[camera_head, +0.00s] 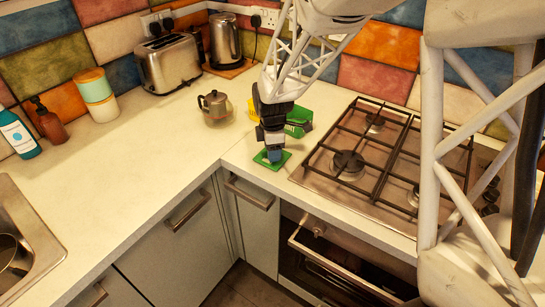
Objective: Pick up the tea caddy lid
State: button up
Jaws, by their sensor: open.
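A flat green square piece, which looks like the tea caddy lid (264,160), lies on the white counter near its front edge, left of the hob. My gripper (273,153) points down directly over it, with the tips at or just above its top. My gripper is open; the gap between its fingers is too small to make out. A small blue part shows at the tips; I cannot tell whether it belongs to the lid or to my gripper. A green box, likely the caddy (299,121), stands just behind, partly hidden by my gripper.
A gas hob (350,165) with dark grates is close on the right. A toaster (168,62), a kettle (225,40) and a banded canister (96,95) stand along the wall. The left counter is mostly clear.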

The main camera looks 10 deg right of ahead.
jog(key=shift+c, duration=0.4)
grip_shut()
jog(key=shift+r, duration=0.2)
notch_tip(320, 180, up, 10)
jog(key=shift+f, duration=0.15)
dwell(0.3)
jog(key=shift+w+d, duration=0.1)
dwell(0.5)
jog(key=w+d+r, duration=0.4)
jog(key=w+d, duration=0.6)
jog(key=w, duration=0.2)
jog(key=shift+w+d+m, duration=0.3)
jog(key=shift+d+m, duration=0.05)
jog(key=shift+m, duration=0.05)
